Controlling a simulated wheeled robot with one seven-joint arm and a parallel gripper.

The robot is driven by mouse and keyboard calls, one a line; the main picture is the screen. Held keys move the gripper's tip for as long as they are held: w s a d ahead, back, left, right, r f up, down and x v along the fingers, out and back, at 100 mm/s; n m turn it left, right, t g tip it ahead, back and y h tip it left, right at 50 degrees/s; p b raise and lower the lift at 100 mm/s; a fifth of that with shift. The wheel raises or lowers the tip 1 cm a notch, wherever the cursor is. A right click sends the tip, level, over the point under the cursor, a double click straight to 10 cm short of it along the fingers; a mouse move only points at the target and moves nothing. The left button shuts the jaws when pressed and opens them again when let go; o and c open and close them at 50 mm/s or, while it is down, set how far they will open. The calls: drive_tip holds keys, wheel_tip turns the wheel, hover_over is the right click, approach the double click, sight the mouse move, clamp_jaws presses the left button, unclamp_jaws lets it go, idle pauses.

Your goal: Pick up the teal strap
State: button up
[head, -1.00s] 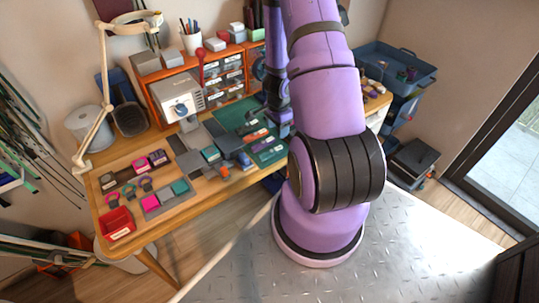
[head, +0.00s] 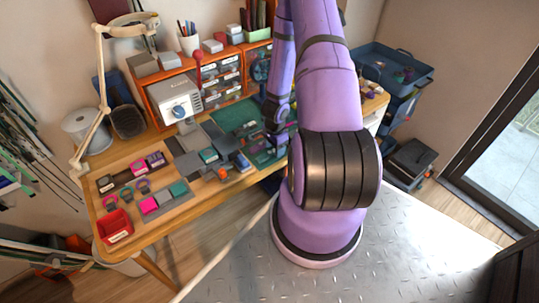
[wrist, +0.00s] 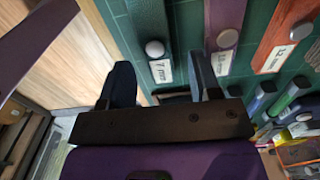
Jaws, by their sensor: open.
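The teal strap (wrist: 147,20) lies on the dark green mat (wrist: 185,25) in the wrist view, with a round snap and a white "7 mm" label at its near end. My gripper (wrist: 163,82) is open and empty, its two dark fingertips either side of the line of the strap's labelled end. I cannot tell how high the fingertips are above it. In the head view my gripper (head: 277,140) is over the front right part of the mat and hides part of the straps there.
A purple strap (wrist: 224,15) and an orange strap (wrist: 285,35) lie right of the teal one. Several small tools sit at the wrist view's right edge. In the head view, a grey machine (head: 175,100), an orange drawer unit (head: 222,80) and a red bin (head: 114,226) stand on the table.

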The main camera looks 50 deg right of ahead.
drive_tip(key=shift+f, duration=0.55)
drive_tip(key=shift+c, duration=0.2)
drive_tip(key=c, duration=1)
drive_tip(key=shift+o, duration=0.2)
drive_tip(key=shift+r, duration=0.25)
